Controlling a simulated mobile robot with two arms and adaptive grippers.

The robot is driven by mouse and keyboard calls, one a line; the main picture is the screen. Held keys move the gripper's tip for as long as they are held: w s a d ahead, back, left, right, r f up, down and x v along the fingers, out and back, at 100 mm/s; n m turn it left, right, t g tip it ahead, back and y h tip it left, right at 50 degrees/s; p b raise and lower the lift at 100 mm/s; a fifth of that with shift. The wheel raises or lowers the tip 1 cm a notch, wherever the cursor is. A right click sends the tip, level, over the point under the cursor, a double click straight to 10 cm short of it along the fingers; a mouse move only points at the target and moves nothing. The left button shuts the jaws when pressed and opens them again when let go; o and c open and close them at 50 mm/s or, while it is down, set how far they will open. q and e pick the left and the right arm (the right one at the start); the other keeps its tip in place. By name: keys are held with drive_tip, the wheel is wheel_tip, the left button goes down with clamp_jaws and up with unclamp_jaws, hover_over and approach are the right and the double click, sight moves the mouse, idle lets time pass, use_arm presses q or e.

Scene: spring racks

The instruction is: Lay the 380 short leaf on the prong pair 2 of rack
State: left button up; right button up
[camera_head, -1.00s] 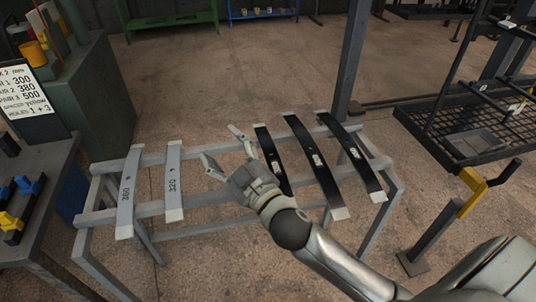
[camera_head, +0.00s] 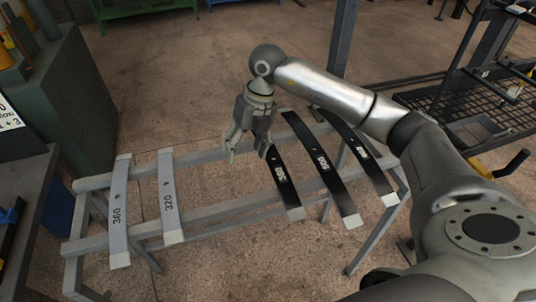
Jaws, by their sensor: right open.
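The leftmost black leaf (camera_head: 285,187) lies across the grey stand; its small label seems to read 380. My right gripper (camera_head: 247,154) is open and points down over the far end of this leaf, its fingers apart and nothing between them. I cannot tell whether a finger touches the leaf. The rack (camera_head: 477,130), a black frame with a mesh shelf, stands at the right, partly behind my right arm. Which of its bars are prong pair 2 I cannot tell. My left gripper is out of view.
On the same grey stand (camera_head: 232,205) lie a grey leaf marked 360 (camera_head: 118,200), one marked 320 (camera_head: 168,190), and two more black leaves (camera_head: 323,165) (camera_head: 362,160) to the right. A green cabinet (camera_head: 75,90) is at left.

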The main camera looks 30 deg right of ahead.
drive_tip(key=d+r+m+h, duration=0.1)
drive_tip(key=d+r+h, duration=0.15)
drive_tip(key=d, duration=0.55)
hover_over(273, 158)
drive_tip(key=shift+m+g+h, duration=0.25)
drive_tip(key=shift+m+g, duration=0.05)
drive_tip(key=f, duration=0.5)
drive_tip(key=shift+s+a+f, duration=0.1)
drive_tip(key=shift+a+f, duration=0.15)
drive_tip(key=f, duration=0.1)
drive_tip(key=f+p, duration=0.1)
drive_tip(key=f, duration=0.2)
drive_tip(key=shift+d+f, duration=0.35)
drive_tip(key=shift+f, duration=0.55)
clamp_jaws()
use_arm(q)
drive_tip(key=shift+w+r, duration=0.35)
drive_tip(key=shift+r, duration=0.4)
use_arm(e)
drive_tip(key=shift+w+r, duration=0.15)
drive_tip(key=shift+w, duration=0.05)
